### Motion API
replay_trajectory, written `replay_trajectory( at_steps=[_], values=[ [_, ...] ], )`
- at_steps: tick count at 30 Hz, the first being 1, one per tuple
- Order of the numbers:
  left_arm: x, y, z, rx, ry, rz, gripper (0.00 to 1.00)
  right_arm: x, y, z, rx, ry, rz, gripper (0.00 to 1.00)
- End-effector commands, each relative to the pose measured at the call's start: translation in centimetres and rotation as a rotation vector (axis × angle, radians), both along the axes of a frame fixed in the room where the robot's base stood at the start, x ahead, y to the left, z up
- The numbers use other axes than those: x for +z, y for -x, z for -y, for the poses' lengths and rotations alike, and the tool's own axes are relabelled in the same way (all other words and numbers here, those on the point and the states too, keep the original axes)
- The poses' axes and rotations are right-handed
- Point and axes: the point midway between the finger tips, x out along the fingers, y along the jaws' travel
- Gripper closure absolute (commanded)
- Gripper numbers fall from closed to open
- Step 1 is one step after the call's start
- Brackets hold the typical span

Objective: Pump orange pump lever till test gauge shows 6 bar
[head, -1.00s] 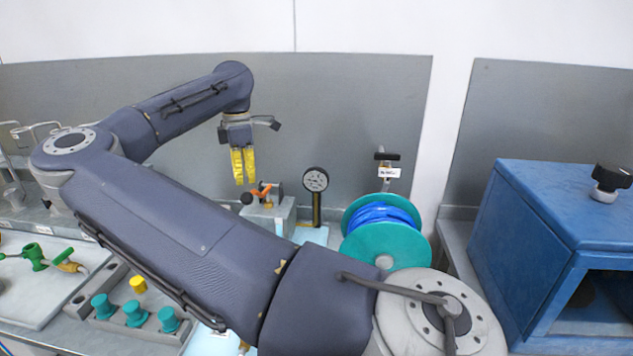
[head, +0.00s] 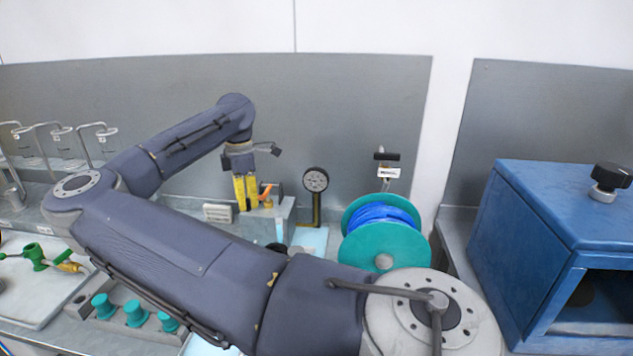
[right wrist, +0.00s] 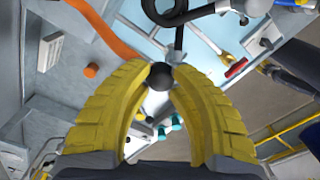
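The orange pump lever (head: 265,194) stands out from a grey pump block (head: 283,215) at the back of the bench. My right gripper (head: 246,208) hangs with its yellow fingers down, just left of the lever. In the right wrist view the lever (right wrist: 112,34) runs to a black ball knob (right wrist: 159,76), which lies at the gap between my fingertips (right wrist: 162,72). Whether the fingers press on the knob I cannot tell. The test gauge (head: 316,180), round and white-faced, stands right of the pump; its needle is too small to read. My left gripper is out of view.
A teal reel with blue hose (head: 384,222) stands right of the gauge. A blue cabinet (head: 537,215) is at the right. Teal knobs (head: 135,312) and a green-handled valve (head: 36,257) are at the front left. My right arm crosses the foreground and hides part of the bench.

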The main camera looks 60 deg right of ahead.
Motion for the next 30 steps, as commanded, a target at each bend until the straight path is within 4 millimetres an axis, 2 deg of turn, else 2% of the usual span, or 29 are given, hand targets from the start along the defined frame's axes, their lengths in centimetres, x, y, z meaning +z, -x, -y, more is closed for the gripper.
replay_trajectory(
  at_steps=[3, 16, 22, 30],
  values=[
    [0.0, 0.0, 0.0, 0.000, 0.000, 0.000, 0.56, -1.9, 0.1, 0.0, 0.001, -0.001, -0.004, 0.87],
    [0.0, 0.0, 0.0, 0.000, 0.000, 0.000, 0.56, -7.3, 0.3, -0.2, 0.000, 0.002, -0.003, 0.87],
    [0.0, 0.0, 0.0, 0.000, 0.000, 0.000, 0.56, -8.3, 0.3, -0.2, -0.001, 0.003, -0.003, 0.87],
    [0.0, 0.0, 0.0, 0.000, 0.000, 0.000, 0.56, -8.4, 0.4, -0.2, -0.003, 0.002, -0.003, 0.87]
  ],
)
